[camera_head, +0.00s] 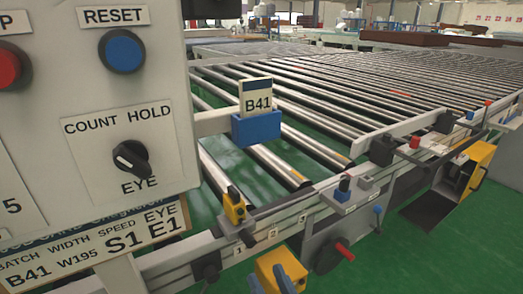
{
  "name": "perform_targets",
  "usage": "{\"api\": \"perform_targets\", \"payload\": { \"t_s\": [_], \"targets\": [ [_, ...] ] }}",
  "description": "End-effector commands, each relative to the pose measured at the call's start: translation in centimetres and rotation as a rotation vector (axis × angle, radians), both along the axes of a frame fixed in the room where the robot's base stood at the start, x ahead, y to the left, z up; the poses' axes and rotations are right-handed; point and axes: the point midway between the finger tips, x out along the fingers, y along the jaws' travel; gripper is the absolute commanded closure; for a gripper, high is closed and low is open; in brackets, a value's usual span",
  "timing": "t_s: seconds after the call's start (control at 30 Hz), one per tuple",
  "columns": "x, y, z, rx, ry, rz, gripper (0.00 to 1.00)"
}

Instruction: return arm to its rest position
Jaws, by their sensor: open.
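My gripper and arm do not show in the head view. A grey control panel (85,30) fills the left side, close to the camera. On it are a blue RESET button (122,51), part of a red button (8,68) at the left edge, and a black rotary knob (131,158) below the words COUNT and HOLD and above EYE. A sign (95,243) under the panel reads BATCH, WIDTH, SPEED, EYE, with B41, W195, S1, E1.
A roller conveyor (330,92) runs behind the panel. A B41 card (257,97) stands in a blue holder (256,128) on its near side. Yellow and black fittings, a red-handled valve (343,250) and a yellow box (476,168) line the rail. Green floor (420,262) is open at lower right.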

Motion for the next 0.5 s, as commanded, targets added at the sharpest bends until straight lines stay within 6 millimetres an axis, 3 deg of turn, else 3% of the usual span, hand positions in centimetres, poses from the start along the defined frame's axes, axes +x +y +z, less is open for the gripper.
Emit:
{"api": "perform_targets", "payload": {
  "t_s": [0.27,0.5],
  "targets": [
    [-8.4,-4.5,-0.5,-0.016,0.121,-0.131,0.49],
    [-16.9,-9.3,0.8,-0.072,0.248,-0.255,0.49]
  ]
}}
